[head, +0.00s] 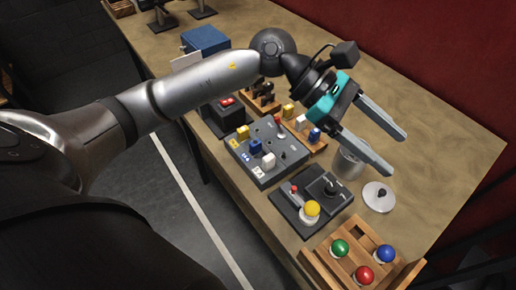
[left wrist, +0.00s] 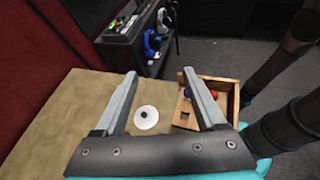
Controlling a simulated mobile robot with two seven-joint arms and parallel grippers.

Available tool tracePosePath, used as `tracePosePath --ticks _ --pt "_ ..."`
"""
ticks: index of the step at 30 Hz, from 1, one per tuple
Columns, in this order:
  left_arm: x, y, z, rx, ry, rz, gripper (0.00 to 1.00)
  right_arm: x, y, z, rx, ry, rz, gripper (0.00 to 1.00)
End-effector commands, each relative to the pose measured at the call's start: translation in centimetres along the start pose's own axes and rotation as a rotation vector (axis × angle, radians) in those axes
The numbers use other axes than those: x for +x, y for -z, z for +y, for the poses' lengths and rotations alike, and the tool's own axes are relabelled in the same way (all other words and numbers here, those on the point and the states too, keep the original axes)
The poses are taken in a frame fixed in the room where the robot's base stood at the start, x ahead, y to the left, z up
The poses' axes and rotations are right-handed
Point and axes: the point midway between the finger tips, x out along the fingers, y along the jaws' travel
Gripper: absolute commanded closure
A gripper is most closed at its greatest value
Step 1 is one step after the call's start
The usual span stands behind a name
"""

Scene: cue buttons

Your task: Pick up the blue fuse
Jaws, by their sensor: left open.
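Two blue blocks that look like fuses show in the head view. One blue fuse (head: 314,135) stands at the near right end of a small wooden rack (head: 319,147), beside a white and a yellow one. Another blue fuse (head: 255,146) sits in a grey panel (head: 285,170), between a yellow and a white one. My left gripper (head: 398,154) is open and empty, above the table to the right of both. Its open fingers also show in the left wrist view (left wrist: 158,76). My right gripper is not in view.
A metal cup (head: 347,163) and a round white lid (head: 378,197) are under and near my left gripper. The table's right side is bare.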

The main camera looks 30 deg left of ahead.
Motion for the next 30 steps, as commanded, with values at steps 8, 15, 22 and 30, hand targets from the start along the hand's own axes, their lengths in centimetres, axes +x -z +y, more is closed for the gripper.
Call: tracePosePath --ticks 8,15,22,30 --pt "-9.6 10.7 1.7 0.251 0.162 0.674 0.28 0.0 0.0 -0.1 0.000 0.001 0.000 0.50" --pt "-18.8 14.3 2.2 0.262 0.274 1.043 0.28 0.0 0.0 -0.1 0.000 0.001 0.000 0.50" --pt "-20.4 15.9 1.9 0.246 0.307 1.120 0.28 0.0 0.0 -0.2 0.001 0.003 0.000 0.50" --pt "-17.9 21.0 1.2 0.246 0.308 1.115 0.28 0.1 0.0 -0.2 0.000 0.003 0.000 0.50"
